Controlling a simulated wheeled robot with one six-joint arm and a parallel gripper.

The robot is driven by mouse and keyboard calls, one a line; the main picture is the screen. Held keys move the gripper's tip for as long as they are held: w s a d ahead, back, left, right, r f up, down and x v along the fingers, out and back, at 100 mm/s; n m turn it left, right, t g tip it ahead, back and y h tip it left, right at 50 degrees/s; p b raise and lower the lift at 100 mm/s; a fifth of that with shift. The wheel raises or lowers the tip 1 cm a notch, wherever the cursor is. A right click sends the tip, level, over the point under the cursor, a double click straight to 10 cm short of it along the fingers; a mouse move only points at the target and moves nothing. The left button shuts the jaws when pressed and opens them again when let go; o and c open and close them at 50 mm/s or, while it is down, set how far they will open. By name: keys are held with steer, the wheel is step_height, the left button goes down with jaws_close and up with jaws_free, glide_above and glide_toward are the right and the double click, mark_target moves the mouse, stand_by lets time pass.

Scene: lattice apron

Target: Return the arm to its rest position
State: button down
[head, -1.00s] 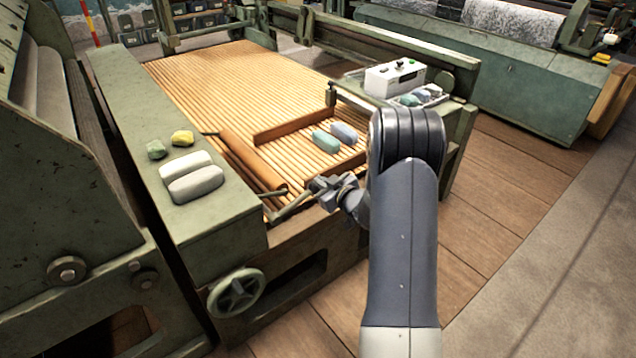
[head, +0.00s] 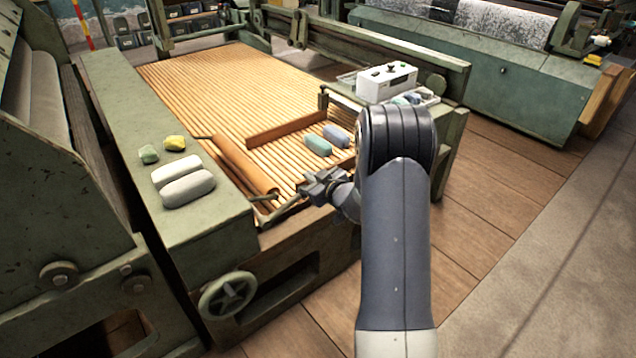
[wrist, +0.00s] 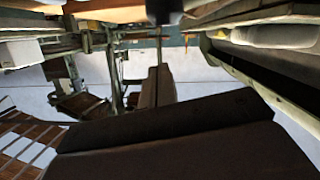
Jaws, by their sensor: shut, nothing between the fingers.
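My arm reaches up from the bottom right of the head view and bends over at the top. My gripper (head: 306,190) is at the front edge of the slatted wooden apron (head: 215,85), close to a metal lever and the near end of a brown roller (head: 243,163). It is shut and holds nothing. I cannot tell whether it touches the lever. In the wrist view the dark gripper parts (wrist: 165,88) fill the lower middle, with the machine frames beyond them.
A teal piece (head: 318,145) and a blue-grey piece (head: 336,135) lie on the slats by a brown bar (head: 285,128). Pale blocks (head: 187,188), a yellow lump (head: 175,143) and a green lump (head: 149,154) sit on the left beam. A white control box (head: 386,82) stands at right.

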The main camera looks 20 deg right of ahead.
steer(key=v, duration=1)
steer(key=shift+d, duration=0.2)
steer(key=shift+w, duration=0.15)
steer(key=w+a+f+b, duration=0.2)
steer(key=w+f, duration=0.4)
steer(key=w, duration=0.3)
steer(key=shift+a+b, duration=0.3)
steer(key=shift+a, duration=0.25)
steer(key=shift+f, duration=0.1)
